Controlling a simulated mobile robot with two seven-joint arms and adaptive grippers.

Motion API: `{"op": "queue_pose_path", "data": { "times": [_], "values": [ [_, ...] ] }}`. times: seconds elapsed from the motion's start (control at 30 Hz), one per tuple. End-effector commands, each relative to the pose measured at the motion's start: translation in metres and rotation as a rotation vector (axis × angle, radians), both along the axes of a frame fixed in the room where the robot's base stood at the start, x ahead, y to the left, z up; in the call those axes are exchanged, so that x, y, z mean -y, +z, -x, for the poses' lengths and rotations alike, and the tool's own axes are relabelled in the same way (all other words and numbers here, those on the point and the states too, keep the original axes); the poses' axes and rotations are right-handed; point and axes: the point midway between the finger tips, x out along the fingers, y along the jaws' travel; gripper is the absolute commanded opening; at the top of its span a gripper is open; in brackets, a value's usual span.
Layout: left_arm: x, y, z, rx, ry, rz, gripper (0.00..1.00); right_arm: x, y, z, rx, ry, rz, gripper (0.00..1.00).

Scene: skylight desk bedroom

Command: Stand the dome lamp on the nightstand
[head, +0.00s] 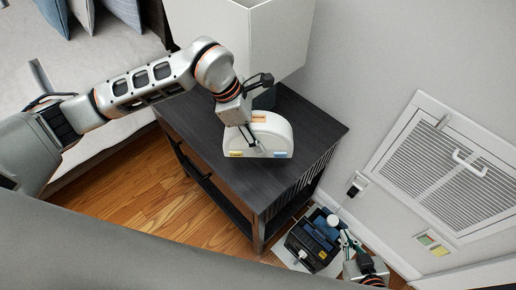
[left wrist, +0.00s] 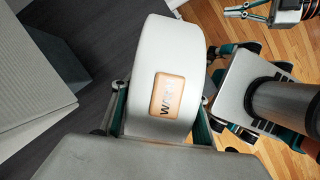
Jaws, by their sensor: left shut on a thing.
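The dome lamp (head: 272,131) is a white half-round body with an orange label on top and yellow and blue patches low on its side.
A large white lampshade (head: 240,40) stands at the nightstand's back, close behind the dome lamp. A bed (head: 110,55) is on the left. A wall vent (head: 435,160) and an outlet are at right. The nightstand's right side top is bare.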

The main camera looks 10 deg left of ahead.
Motion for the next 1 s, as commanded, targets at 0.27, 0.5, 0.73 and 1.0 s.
{"op": "queue_pose_path", "data": {
  "times": [0.27,0.5,0.73,1.0],
  "values": [
    [0.0,-0.025,-0.001,0.003,0.0,0.002,0.04,0.0,0.001,-0.001,0.004,0.0,0.002,0.0],
    [0.001,-0.051,0.0,-0.001,0.001,0.001,0.04,0.001,-0.001,-0.001,0.003,0.001,0.004,0.0],
    [0.0,-0.068,-0.001,0.003,0.0,0.002,0.04,0.002,-0.002,-0.002,0.004,0.001,0.007,0.0],
    [0.0,-0.07,-0.001,0.003,0.0,0.002,0.04,0.002,-0.002,-0.002,0.005,0.0,0.008,0.0]
  ]
}}
